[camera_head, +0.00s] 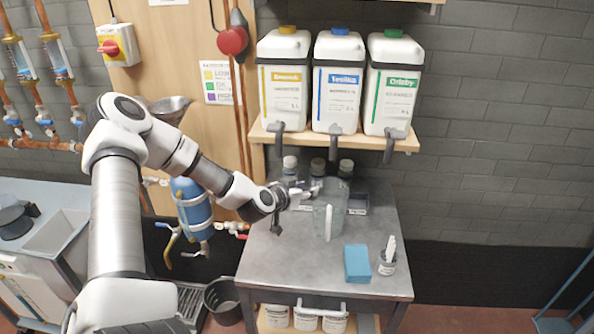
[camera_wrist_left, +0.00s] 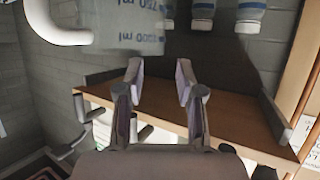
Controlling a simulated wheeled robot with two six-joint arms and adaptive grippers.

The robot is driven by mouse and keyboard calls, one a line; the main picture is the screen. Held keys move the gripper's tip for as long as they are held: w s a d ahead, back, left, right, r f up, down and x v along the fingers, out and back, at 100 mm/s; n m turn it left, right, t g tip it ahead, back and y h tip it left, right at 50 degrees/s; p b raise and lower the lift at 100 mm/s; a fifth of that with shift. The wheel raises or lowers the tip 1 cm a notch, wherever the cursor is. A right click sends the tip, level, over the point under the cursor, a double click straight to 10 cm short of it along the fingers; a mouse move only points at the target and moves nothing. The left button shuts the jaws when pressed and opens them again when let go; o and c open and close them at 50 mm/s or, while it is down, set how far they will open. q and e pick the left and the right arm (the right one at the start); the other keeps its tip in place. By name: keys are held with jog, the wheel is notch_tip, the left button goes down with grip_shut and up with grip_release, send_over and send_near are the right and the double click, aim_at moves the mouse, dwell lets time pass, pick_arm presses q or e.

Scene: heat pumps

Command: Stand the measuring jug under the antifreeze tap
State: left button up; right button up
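The clear measuring jug (camera_head: 329,222) stands upright on the grey metal bench, its handle facing the front. It also shows upside down at the top of the left wrist view (camera_wrist_left: 125,25), with its handle at the left. My left gripper (camera_head: 312,191) is close to the jug's upper left side. In the left wrist view its two fingers (camera_wrist_left: 160,75) are apart with nothing clearly between them; contact with the jug cannot be told. Three canisters, yellow-capped (camera_head: 284,85), blue-capped (camera_head: 338,85) and green-capped (camera_head: 392,88), have grey taps over the shelf edge. Their small labels are hard to read. My right gripper is out of view.
The wooden shelf (camera_head: 410,144) overhangs the bench's back. A blue block (camera_head: 357,263) and a small pot (camera_head: 386,264) are at front right. The bench's front left (camera_head: 275,262) is clear.

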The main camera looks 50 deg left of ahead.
pick_arm(q)
jog(key=a+r+p+v, duration=0.1)
jog(key=p+v, duration=0.3)
jog(key=v, duration=0.1)
jog(key=s+d+f+m+g+h, duration=0.1)
jog(key=s+d+f+g+h, duration=0.1)
jog(key=s+d+f+g, duration=0.5)
jog(key=s+d+f+m+h, duration=0.15)
jog(key=d+f, duration=0.45)
jog(key=d, duration=0.6)
jog(key=s+d+f+g, duration=0.3)
jog(key=s+d, duration=0.1)
jog(key=s, duration=0.5)
jog(key=s+d+f+g, duration=0.3)
jog(key=s+d, duration=0.1)
jog(key=s, duration=0.5)
jog(key=shift+f+y+p, duration=0.3)
jog(key=shift+f+y, duration=0.1)
jog(key=shift+y, duration=0.05)
jog(key=shift+n, duration=0.25)
